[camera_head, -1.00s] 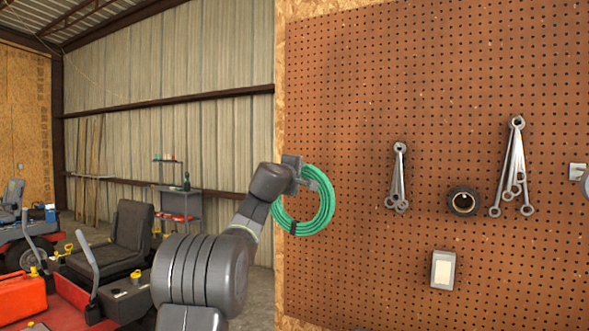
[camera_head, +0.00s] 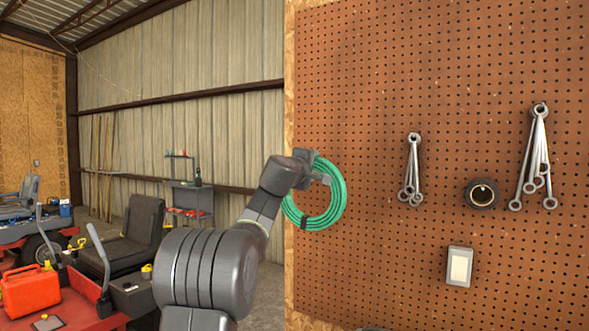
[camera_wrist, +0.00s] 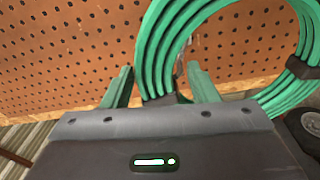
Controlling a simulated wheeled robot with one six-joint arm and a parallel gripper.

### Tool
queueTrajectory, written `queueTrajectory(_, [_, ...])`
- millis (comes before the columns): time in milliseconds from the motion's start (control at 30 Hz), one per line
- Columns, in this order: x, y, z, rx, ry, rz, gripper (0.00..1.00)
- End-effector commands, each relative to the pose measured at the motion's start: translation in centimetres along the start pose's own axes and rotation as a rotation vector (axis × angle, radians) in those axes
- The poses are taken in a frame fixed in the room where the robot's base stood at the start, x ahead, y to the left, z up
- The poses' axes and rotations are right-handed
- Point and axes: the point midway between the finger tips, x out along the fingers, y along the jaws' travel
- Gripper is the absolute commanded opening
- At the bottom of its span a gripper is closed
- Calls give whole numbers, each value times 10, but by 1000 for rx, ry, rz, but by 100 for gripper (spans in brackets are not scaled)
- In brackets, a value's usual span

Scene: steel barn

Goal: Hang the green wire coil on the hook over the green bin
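The green wire coil (camera_head: 339,211) is a ring of several loops with a dark tie at its lower left. In the head view it hangs from my gripper (camera_head: 326,178), in front of the pegboard's left part. In the wrist view the coil (camera_wrist: 152,50) passes between my two fingers (camera_wrist: 163,82), with a dark tie at the grip. My gripper is shut on the coil. I see no green bin in either view. I cannot make out an empty hook near the coil.
The brown pegboard (camera_head: 385,260) fills the right side. Wrenches (camera_head: 411,172), larger wrenches (camera_head: 536,160), a tape roll (camera_head: 481,194) and a pale box (camera_head: 459,266) are on it. At left are a red can (camera_head: 30,291), a mower seat (camera_head: 134,238) and a shelf (camera_head: 188,186).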

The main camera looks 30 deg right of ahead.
Motion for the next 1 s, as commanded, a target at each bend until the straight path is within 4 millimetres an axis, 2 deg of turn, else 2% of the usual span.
queueTrajectory(33, [-9, -7, 2, -1, -1, -2, 54])
queueTrajectory(600, [-117, 13, -4, 2, 8, 23, 54])
queueTrajectory(800, [-137, 18, -4, 1, 9, 27, 54])
queueTrajectory(1000, [-142, 19, -5, 1, 9, 27, 54])
